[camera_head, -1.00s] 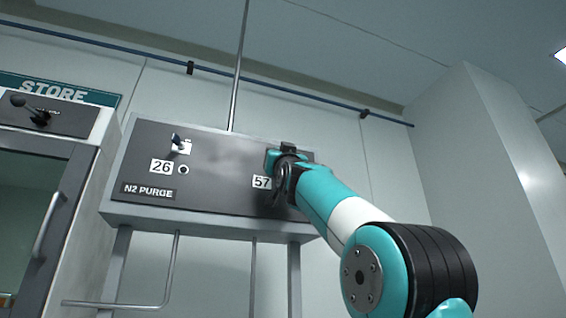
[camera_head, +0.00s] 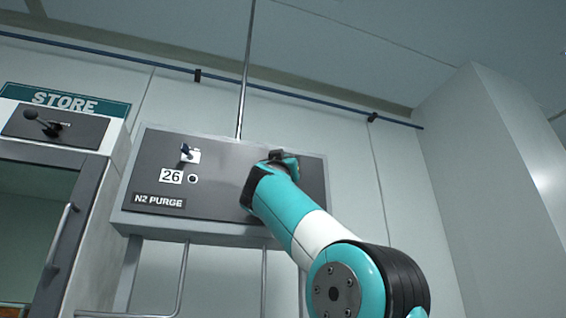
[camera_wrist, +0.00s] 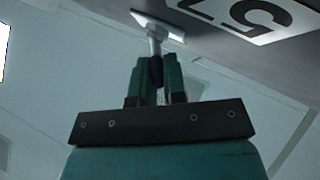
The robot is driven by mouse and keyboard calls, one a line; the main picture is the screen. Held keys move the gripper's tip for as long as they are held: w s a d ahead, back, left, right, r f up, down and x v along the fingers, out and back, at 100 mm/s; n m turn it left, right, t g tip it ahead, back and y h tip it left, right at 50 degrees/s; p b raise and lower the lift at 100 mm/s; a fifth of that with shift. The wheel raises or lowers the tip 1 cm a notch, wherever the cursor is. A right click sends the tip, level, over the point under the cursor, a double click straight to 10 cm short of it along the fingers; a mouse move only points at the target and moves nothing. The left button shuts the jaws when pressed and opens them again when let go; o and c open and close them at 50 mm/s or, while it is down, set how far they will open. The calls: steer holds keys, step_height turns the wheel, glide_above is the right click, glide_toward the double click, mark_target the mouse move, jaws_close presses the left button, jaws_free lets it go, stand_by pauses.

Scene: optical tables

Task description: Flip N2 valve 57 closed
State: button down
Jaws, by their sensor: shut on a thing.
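The N2 purge panel (camera_head: 225,200) is a dark board on the wall. In the wrist view, the lever of valve 57 (camera_wrist: 154,36) sticks out from a white plate beside an upside-down number label (camera_wrist: 248,16). My gripper (camera_wrist: 156,72) is shut on the lever's dark end between its teal fingers. In the head view my gripper (camera_head: 283,160) is at the panel's right half, and my arm hides valve 57 and its label.
Valve 26 (camera_head: 187,153) with its own small lever and number label (camera_head: 171,176) is at the panel's left. Further left is a STORE cabinet (camera_head: 70,105) with a black lever. Pipes and frame posts run below the panel.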

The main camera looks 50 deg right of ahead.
steer(key=shift+r, duration=0.1)
steer(key=c, duration=1.2)
jaws_free()
steer(key=shift+a+f+b, duration=0.25)
steer(key=shift+f+b, duration=0.2)
steer(key=shift+b+v, duration=5.85)
steer(key=shift+v, duration=2.45)
